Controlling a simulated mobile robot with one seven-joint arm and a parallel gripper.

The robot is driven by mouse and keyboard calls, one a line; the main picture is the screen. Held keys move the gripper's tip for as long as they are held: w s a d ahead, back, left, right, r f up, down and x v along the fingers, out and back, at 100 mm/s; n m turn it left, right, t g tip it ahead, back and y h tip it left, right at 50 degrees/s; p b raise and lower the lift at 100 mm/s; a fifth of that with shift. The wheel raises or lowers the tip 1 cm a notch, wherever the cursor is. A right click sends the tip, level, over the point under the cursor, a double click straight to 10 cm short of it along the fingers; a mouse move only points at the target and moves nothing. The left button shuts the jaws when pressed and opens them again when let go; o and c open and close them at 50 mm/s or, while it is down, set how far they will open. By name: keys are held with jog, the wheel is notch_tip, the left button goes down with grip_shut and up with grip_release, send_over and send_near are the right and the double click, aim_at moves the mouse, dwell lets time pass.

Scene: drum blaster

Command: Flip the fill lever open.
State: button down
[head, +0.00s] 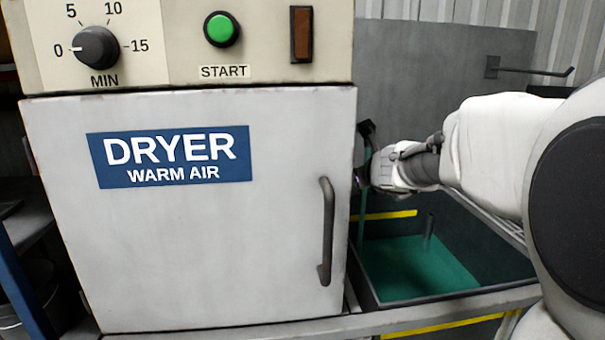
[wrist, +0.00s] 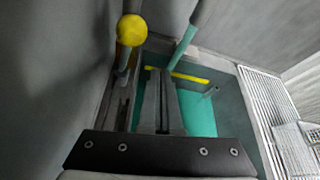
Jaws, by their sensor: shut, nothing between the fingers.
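The yellow ball knob of the fill lever (wrist: 131,30) shows at the upper left of the wrist view, on a short grey stem. My gripper (wrist: 161,72) is shut and empty, its fingers pointing up the picture. The knob appears just left of and beyond the fingertips, with no clear contact. In the head view my gripper (head: 364,178) is beside the dryer's right edge, above the tank, and the yellow knob is not visible there. A green-tinted pipe or stream (wrist: 184,46) stands right of the knob; I cannot tell which it is.
The tank (head: 455,283) with green liquid lies below my gripper, with a yellow stripe (head: 385,215) on its wall. The dryer (head: 180,240), its door closed, with a dark handle (head: 328,230), is close on the left. A grey wall stands behind. A slatted rack (wrist: 275,105) is at right.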

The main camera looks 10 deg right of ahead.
jog(key=s+a+r+p, duration=0.2)
jog(key=s+a+p, duration=0.1)
jog(key=s, duration=0.6)
jog(key=shift+r, duration=0.3)
jog(key=shift+s, duration=0.15)
